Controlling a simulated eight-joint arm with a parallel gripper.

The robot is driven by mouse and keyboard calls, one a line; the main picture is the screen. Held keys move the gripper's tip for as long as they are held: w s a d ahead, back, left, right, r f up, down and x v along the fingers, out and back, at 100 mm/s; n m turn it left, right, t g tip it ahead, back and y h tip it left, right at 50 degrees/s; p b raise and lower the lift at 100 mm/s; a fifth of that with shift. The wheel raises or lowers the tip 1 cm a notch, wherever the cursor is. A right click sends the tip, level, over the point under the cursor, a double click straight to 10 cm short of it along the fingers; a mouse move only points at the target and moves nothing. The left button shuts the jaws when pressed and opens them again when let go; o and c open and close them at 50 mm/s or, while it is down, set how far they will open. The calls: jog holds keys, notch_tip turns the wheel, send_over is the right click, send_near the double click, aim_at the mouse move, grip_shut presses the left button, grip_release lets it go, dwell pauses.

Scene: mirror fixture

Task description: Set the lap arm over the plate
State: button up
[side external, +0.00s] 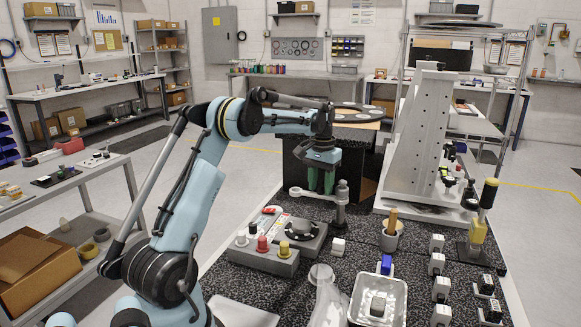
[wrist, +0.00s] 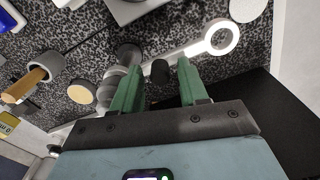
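The lap arm (wrist: 195,48) is a pale bar with an open ring at one end. In the side external view its ring end (side external: 297,192) points left from a grey upright post (side external: 341,204). A short black knob (wrist: 160,72) stands on the bar. My gripper (side external: 321,184) is above the bar, pointing down. In the wrist view my gripper's green fingers (wrist: 158,82) are apart, with the knob between them and clear space to the finger on the right; I cannot tell whether the left one touches. A round dark-rimmed plate (side external: 300,228) sits in front of the arm.
A console with coloured knobs (side external: 262,258) lies left of the post. A cup with a wooden handle (side external: 391,235), a metal tray (side external: 366,301) and several small blocks stand to the right. A black box (side external: 300,165) and a tall grey bracket (side external: 420,135) rise behind.

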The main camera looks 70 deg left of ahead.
aim_at(322, 189)
grip_shut()
jog(key=shift+s, duration=0.1)
jog(key=n, duration=0.1)
jog(key=s+d+n, duration=0.1)
jog(key=n, duration=0.1)
jog(key=d+n, duration=0.1)
jog(key=n, duration=0.1)
jog(key=shift+s+d, duration=0.15)
jog(key=shift+d, duration=0.1)
jog(key=d+n, duration=0.1)
jog(key=n, duration=0.1)
jog(key=shift+s+d+n, duration=0.15)
jog(key=shift+n, duration=0.25)
jog(key=shift+d+n, duration=0.75)
jog(key=shift+n, duration=0.65)
jog(key=shift+o, duration=0.7)
grip_release()
